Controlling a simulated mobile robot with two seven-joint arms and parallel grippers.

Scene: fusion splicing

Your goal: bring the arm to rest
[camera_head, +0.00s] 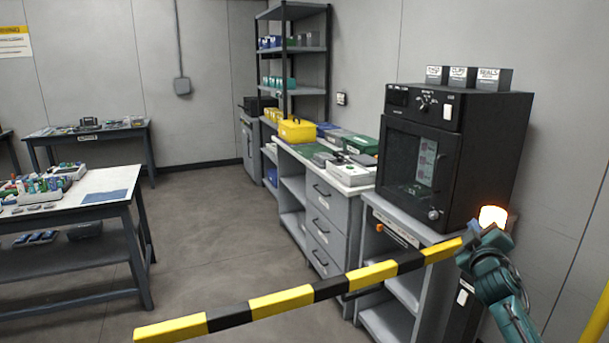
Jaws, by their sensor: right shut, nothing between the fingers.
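My right arm comes in from the lower right corner, teal and dark. Its right gripper (484,244) is shut with nothing between the fingers. It appears in front of the right end of a yellow-and-black striped barrier bar (282,302), just below a glowing orange lamp (493,216). I cannot tell whether it touches the bar or the lamp's post. My left gripper is not in view.
A black oven-like cabinet (421,163) stands on a grey bench at right, with small labelled boxes (462,77) on top. A drawer bench (324,214) runs back towards a shelf rack (292,48). A worktable (97,214) stands at left. Floor (205,236) between them is clear.

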